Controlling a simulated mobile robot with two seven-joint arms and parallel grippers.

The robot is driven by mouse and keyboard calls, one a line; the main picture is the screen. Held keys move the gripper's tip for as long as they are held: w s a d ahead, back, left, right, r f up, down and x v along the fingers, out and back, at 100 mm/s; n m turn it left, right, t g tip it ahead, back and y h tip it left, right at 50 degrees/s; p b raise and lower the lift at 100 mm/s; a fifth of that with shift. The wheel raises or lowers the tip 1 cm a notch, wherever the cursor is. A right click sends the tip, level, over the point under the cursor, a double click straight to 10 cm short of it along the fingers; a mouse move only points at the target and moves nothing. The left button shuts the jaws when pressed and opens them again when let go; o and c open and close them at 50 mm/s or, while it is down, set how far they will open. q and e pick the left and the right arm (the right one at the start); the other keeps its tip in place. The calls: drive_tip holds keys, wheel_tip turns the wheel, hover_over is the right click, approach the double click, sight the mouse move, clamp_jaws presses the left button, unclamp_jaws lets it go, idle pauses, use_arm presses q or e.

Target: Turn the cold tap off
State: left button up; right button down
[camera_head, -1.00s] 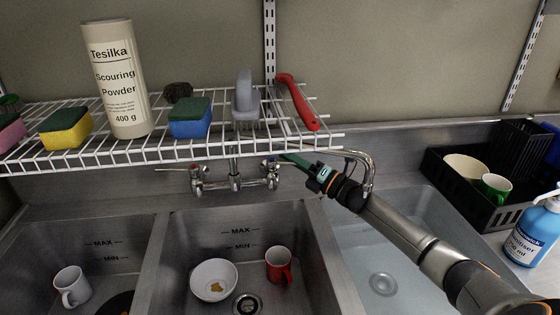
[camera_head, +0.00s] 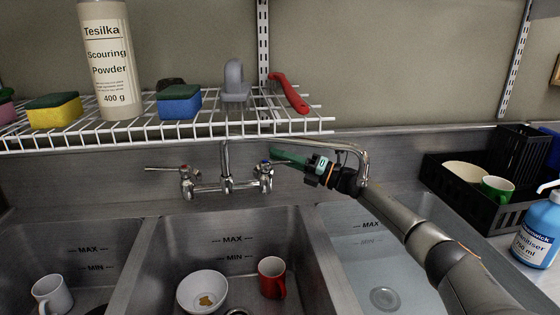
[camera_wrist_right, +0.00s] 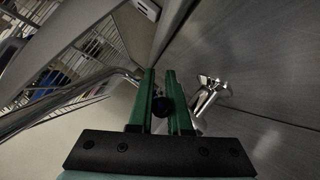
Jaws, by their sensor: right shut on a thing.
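The cold tap (camera_head: 265,175), with a blue mark, is the right-hand valve of the chrome wall mixer. My right gripper (camera_head: 276,155), with green fingers, reaches in from the right, at the cold tap under the rack. In the wrist view my right gripper (camera_wrist_right: 160,95) has a dark round lever end (camera_wrist_right: 164,106) between its fingers and is shut on it. The chrome tap body (camera_wrist_right: 207,93) shows just beyond. The fingers hide most of the cold lever in the head view. My left gripper is not in view.
The hot tap (camera_head: 186,180) has its lever out to the left. The spout (camera_head: 364,165) curves down beside my right wrist. A wire rack (camera_head: 230,129) with sponges, scouring powder and brushes hangs close above. The right basin (camera_head: 345,240) holds water.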

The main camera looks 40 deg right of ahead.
drive_tip(key=shift+a, duration=0.1)
drive_tip(key=c, duration=0.9)
unclamp_jaws()
drive_tip(key=shift+o, duration=0.2)
drive_tip(key=shift+s, duration=0.1)
drive_tip(key=b+v, duration=0.1)
drive_tip(key=v, duration=1.1)
drive_tip(key=shift+s+d, duration=0.2)
drive_tip(key=shift+f, duration=0.1)
